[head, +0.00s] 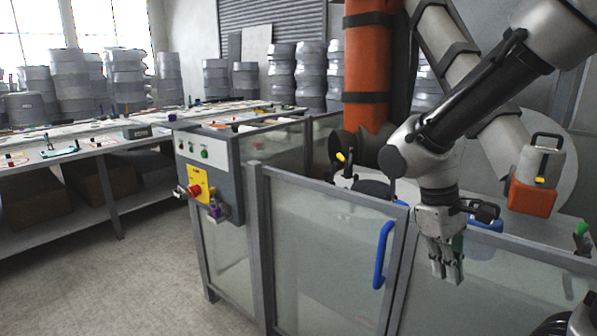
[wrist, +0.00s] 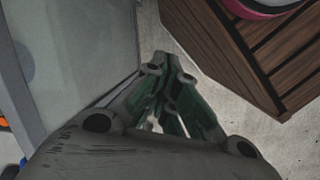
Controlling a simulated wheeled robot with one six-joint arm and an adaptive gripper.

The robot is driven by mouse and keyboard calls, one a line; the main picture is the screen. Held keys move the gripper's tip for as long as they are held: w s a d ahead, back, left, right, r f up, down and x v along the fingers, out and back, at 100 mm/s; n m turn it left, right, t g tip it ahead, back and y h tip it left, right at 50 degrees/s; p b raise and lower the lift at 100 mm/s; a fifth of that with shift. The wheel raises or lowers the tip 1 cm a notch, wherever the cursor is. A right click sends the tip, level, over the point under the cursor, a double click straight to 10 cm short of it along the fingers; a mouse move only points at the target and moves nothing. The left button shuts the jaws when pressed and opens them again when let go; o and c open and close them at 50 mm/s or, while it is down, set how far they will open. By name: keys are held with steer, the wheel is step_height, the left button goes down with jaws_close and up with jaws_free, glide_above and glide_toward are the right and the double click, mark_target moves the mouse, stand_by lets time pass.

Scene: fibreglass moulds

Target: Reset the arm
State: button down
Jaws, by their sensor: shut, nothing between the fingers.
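My gripper (head: 447,270) hangs pointing down in front of the glazed enclosure panels, at the right of the head view. Its fingers are together and hold nothing. My arm reaches in from the upper right and bends down at the wrist. In the wrist view, my gripper (wrist: 172,65) points away over the floor, with green inner pads showing between the grey finger links.
A framed enclosure (head: 320,265) with a blue door handle (head: 382,254) stands close behind my gripper. Its control box (head: 208,170) has a red button. A wooden slatted crate (wrist: 245,45) stands at the upper right of the wrist view. Open floor (head: 100,285) lies left.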

steer(key=s+d+r+m+t+y, duration=0.2)
steer(key=s+d+r+m+t, duration=0.3)
steer(key=d+r, duration=0.3)
step_height(320, 180, up, 3)
steer(key=shift+r+m+t+y, duration=0.2)
steer(key=shift+m+t+y, duration=0.1)
steer(key=shift+m+t, duration=0.3)
steer(key=shift+s+d, duration=0.1)
